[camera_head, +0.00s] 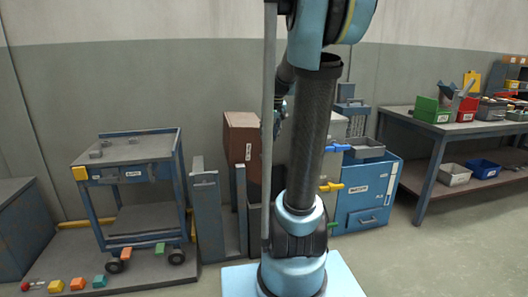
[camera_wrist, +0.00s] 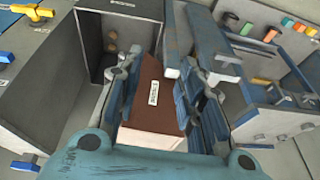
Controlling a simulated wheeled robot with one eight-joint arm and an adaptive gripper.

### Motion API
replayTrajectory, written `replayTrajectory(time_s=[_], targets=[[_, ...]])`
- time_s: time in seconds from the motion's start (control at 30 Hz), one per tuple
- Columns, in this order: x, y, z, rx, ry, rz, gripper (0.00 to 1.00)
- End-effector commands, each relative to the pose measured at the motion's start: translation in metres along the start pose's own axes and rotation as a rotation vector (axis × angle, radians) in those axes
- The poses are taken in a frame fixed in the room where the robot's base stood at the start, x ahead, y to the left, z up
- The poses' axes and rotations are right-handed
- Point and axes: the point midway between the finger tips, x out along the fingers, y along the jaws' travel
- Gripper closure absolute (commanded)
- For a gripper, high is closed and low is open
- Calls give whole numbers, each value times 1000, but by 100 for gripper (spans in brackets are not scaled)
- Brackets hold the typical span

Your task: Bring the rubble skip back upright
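A brown box-shaped body with a white label (camera_head: 240,136), which I take to be the rubble skip, stands left of my arm in the head view. Its lower part is dark, and my arm partly covers its right. In the wrist view the brown labelled body (camera_wrist: 154,112) lies between the fingers of my gripper (camera_wrist: 168,90). The fingers are spread apart, one along each side of it; I cannot tell whether they touch it. My gripper is mostly hidden behind my arm in the head view. The label is too small to read, and the exact tilt is unclear.
A grey open-topped box with a dark inside (camera_wrist: 118,40) stands left of the fingers. A blue cart (camera_head: 130,172) and grey posts (camera_head: 208,215) stand left. A workbench (camera_head: 440,128) with bins is far right.

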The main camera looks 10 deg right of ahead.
Motion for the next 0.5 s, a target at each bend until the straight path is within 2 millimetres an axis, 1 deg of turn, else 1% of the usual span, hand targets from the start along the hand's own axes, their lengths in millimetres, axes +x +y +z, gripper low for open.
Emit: replayTrajectory(time_s=[0.03,0.1,0.2,0.3,0.4,0.5], targets=[[3,5,-18,1,6,-3,65],[8,11,-40,1,16,-7,65],[16,22,-71,2,30,-10,65],[25,31,-98,1,42,-14,65],[33,39,-118,2,52,-18,65],[38,44,-132,2,58,-20,65]])
